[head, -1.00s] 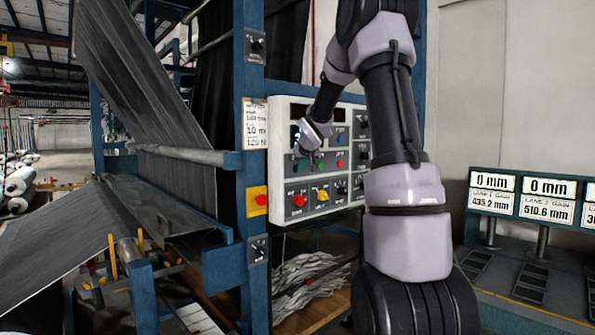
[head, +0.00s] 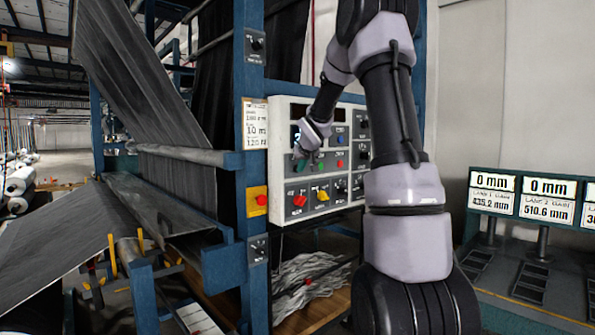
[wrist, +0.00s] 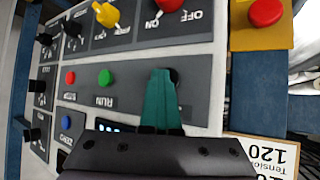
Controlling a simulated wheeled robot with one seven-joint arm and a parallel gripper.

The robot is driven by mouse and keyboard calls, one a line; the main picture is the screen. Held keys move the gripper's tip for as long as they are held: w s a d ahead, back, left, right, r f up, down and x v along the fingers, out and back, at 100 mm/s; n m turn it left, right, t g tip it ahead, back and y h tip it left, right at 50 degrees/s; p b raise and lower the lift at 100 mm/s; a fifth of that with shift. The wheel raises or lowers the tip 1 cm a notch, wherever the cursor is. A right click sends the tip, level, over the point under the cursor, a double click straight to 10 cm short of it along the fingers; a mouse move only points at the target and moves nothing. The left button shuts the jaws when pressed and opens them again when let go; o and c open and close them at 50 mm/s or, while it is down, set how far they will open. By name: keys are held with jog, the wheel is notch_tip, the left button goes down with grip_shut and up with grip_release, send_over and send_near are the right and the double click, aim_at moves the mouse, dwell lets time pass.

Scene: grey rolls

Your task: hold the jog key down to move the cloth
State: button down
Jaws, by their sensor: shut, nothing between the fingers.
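The grey control panel (head: 275,150) is mounted on the blue machine frame, with coloured buttons and dark displays. My gripper (head: 299,153) is at its left part, fingers towards the panel face. In the wrist view, its green fingers (wrist: 161,74) are together and empty. Their tips are at a dark round key (wrist: 175,76), partly hidden behind them. Its label is hidden, and I cannot tell whether the tips touch or press it. A green RUN button (wrist: 105,77) is beside it. Dark grey cloth (head: 145,80) slopes down through the machine on the left.
A red button on a yellow plate (head: 258,201) is on the frame post. Lane displays (head: 548,197) stand at the right. Pale tangled strips (head: 305,275) lie below the panel.

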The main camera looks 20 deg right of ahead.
dwell(0.4)
jog(key=shift+s+d, duration=0.25)
jog(key=shift+s, duration=0.5)
jog(key=shift+s, duration=0.1)
jog(key=s, duration=0.1)
jog(key=s+d, duration=0.1)
jog(key=s, duration=0.2)
jog(key=shift+s+d, duration=0.3)
jog(key=shift+d, duration=0.05)
